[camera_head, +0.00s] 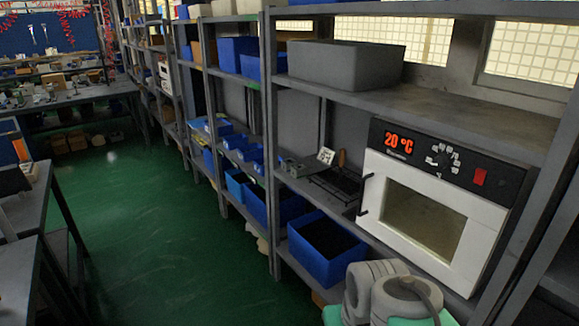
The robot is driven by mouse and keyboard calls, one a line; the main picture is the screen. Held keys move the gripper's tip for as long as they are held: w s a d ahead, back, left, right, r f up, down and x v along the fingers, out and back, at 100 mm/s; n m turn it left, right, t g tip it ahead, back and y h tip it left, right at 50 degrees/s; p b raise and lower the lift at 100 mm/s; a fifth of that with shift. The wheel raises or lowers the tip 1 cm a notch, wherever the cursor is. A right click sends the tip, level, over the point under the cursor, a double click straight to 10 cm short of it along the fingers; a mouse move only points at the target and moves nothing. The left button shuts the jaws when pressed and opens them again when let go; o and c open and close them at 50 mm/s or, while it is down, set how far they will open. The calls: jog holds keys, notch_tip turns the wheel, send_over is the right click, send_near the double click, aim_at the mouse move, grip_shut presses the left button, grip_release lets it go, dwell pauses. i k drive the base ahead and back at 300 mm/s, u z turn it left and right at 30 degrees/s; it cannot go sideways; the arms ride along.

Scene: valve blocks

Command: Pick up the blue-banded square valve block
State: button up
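I cannot make out a blue band on any block from here. A small grey metal block-like part (293,168) sits on the middle shelf, left of a black wire rack or tray; it is too small to tell whether it is the square valve block. Grey rounded links of my own arm show at the bottom right, in front of the lower shelf. My gripper is not in view.
A white oven (425,215) reading 20 °C stands on the middle shelf. A black rack (335,186) and small white card (326,155) are left of it. Blue bins (322,250) fill lower shelves. A grey bin (345,65) is above. The green aisle floor (170,240) is clear.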

aim_at(285, 165)
jog(key=z, duration=0.05)
jog(key=i, duration=1.35)
jog(key=u, duration=0.65)
jog(key=i, duration=1)
jog(key=u, duration=0.35)
